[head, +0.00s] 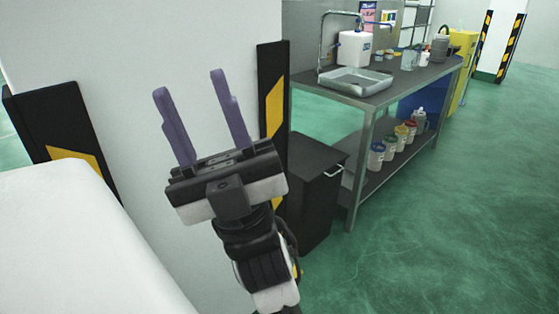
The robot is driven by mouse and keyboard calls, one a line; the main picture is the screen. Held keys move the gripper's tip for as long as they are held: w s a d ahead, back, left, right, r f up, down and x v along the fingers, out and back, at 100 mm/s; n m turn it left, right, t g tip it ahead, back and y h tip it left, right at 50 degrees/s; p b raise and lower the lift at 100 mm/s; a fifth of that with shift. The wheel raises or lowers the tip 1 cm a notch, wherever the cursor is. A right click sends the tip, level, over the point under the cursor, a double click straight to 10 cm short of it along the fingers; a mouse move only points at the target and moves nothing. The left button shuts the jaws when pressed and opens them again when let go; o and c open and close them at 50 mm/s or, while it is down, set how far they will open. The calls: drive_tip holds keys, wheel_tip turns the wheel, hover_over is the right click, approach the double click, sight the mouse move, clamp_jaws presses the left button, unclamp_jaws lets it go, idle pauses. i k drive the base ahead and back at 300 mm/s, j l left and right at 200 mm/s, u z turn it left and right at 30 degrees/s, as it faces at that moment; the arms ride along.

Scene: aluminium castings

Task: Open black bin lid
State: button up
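The black bin (318,208) stands on the green floor at the left end of the metal workbench. Its flat black lid (311,154) looks shut, with a light metal handle (334,171) on the side facing the bench. My gripper (201,98) is raised in front of a white pillar, to the left of the bin and nearer to the camera. Its two purple fingers point up and stand wide apart with nothing between them. My wrist and arm hide the left part of the bin.
The workbench (378,97) has a sink tray (355,81) and a white container (354,48) on top, and several jars on its lower shelf. A white pillar (150,45) with black-and-yellow guards stands behind my gripper. Open green floor (450,230) lies at the right.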

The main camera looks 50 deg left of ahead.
sight(309, 159)
drive_tip(key=u, duration=1)
drive_tip(key=i+l+u, duration=0.15)
drive_tip(key=i+l, duration=0.85)
drive_tip(key=i+l+u, duration=0.1)
drive_tip(key=i+l, duration=0.85)
drive_tip(key=l, duration=0.15)
